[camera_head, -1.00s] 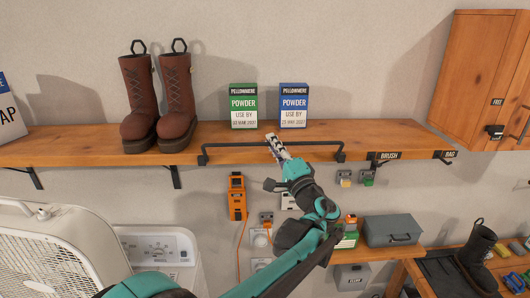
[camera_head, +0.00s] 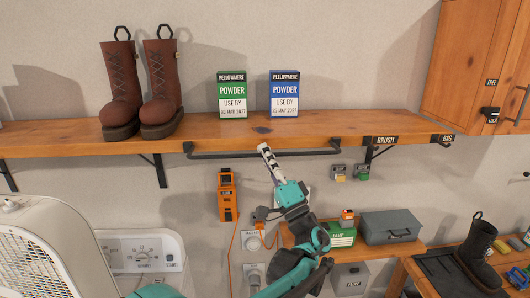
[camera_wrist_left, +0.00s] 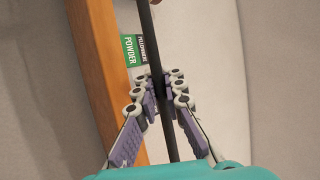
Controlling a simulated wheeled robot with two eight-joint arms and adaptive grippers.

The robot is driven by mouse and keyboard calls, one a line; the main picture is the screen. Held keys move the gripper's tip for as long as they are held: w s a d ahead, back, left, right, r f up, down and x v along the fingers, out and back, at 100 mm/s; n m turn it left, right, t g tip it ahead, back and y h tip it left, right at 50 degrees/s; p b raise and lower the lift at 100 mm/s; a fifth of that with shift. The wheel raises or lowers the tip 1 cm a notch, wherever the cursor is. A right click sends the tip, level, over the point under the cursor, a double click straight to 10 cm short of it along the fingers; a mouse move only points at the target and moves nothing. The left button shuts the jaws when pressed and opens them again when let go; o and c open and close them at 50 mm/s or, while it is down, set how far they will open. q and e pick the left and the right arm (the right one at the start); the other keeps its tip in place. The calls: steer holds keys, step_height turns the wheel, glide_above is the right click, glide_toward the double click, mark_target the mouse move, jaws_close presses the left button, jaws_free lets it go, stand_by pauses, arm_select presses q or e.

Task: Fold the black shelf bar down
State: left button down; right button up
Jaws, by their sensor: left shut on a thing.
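The black shelf bar (camera_head: 222,155) runs along the front of the wooden shelf (camera_head: 350,127), bracketed at both ends. Its long span hangs slightly below the shelf's front edge. My left gripper (camera_head: 265,151) is at the middle of the bar, reaching up from below. In the left wrist view, the black bar (camera_wrist_left: 152,45) passes between the fingers of the left gripper (camera_wrist_left: 162,88), which are shut on it. My right gripper is not in view.
Brown boots (camera_head: 160,90), a green powder box (camera_head: 232,94) and a blue powder box (camera_head: 284,94) stand on the shelf. An orange device (camera_head: 227,195) hangs on the wall below. A grey toolbox (camera_head: 391,226) is at lower right, and a white appliance (camera_head: 40,245) at lower left.

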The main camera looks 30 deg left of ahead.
arm_select(q)
steer(key=shift+f+b, duration=0.65)
steer(key=shift+f, duration=0.55)
steer(key=c, duration=1.9)
jaws_free()
steer(key=o, duration=0.3)
steer(key=shift+s+d, duration=0.1)
steer(key=shift+s, duration=0.05)
steer(key=v, duration=1.2)
